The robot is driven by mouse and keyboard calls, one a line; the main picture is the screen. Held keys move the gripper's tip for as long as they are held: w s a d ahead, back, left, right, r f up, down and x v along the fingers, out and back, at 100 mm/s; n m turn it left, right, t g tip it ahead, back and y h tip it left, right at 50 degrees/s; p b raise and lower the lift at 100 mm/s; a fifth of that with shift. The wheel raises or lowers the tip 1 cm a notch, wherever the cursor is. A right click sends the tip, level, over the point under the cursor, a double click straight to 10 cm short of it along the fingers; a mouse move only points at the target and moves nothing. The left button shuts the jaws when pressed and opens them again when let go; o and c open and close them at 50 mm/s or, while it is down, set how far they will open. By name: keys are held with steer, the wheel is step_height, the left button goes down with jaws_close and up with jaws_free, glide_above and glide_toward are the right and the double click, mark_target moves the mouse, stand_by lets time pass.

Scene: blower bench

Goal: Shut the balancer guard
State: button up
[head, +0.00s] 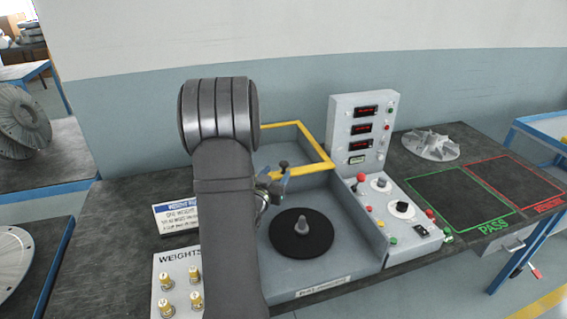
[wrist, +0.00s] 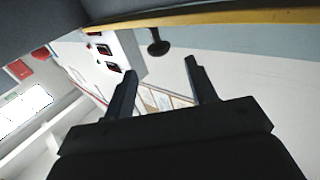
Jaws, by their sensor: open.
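The balancer guard (head: 318,146), a yellow-edged frame, stands raised at the back of the balancer (head: 350,236), so the guard is open. Below it the black round plate (head: 290,246) with its grey spindle is uncovered. A dark knob (wrist: 157,45) shows by the guard's yellow edge (wrist: 230,17) in the wrist view. My gripper (head: 273,184) is near the guard's front edge, partly hidden behind my arm. In the wrist view my gripper (wrist: 161,66) is open, with nothing between its fingers. The knob lies beyond the fingertips; I cannot tell the exact gap.
A control panel (head: 362,130) with red displays and buttons rises right of the balancer. A finned impeller (head: 431,145) sits behind the green PASS square (head: 460,195) and red square (head: 515,180). A weights tray (head: 178,285) with brass pieces and a label card (head: 176,217) are left.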

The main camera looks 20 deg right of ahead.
mark_target(282, 165)
steer(key=x, duration=0.7)
steer(key=shift+w+d, duration=0.1)
steer(key=shift+w, duration=0.05)
